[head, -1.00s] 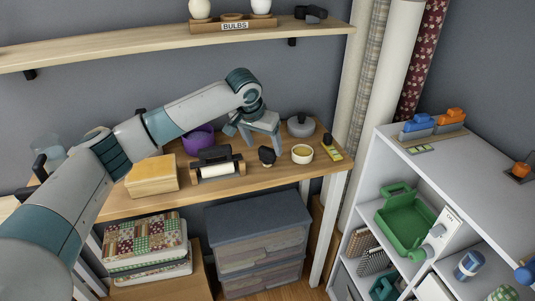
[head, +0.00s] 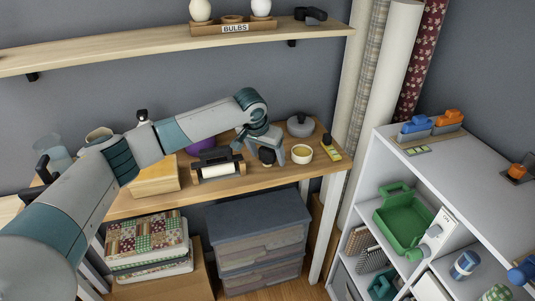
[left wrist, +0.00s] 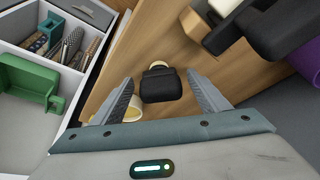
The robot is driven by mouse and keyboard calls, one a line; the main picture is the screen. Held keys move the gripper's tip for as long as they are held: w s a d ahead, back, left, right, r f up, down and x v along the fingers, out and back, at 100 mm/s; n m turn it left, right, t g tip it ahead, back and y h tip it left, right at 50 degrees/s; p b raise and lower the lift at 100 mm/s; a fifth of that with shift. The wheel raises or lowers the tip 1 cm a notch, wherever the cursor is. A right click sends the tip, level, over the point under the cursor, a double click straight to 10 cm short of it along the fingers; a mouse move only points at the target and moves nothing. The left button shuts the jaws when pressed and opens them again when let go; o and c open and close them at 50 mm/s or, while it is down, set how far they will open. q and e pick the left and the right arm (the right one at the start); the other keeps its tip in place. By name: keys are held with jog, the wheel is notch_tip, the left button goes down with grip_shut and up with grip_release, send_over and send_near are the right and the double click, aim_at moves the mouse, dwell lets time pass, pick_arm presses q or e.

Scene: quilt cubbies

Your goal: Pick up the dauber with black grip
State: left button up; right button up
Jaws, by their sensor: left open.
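The dauber with black grip (head: 267,157) stands on the wooden table, with a black block-like grip. In the left wrist view the dauber (left wrist: 161,86) shows between the two fingers, with a pale round part beyond the black grip. My left gripper (head: 262,153) is open, with its fingers on either side of the dauber. In the left wrist view the gripper (left wrist: 160,80) shows a gap between each finger and the grip. My right gripper is out of view.
A cream-filled yellow bowl (head: 301,154) stands close to the right of the dauber. A black-handled roller in a holder (head: 217,169) is on its left. A grey round weight (head: 300,126) stands behind. A white cubby shelf (head: 376,164) is at the right.

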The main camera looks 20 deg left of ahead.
pick_arm(q)
jog(key=shift+w+f, duration=0.15)
jog(key=shift+f, duration=0.2)
jog(key=c, duration=1)
jog(key=shift+c, duration=1.1)
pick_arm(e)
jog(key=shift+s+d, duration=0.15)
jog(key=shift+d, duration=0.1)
pick_arm(q)
jog(key=shift+r, duration=0.1)
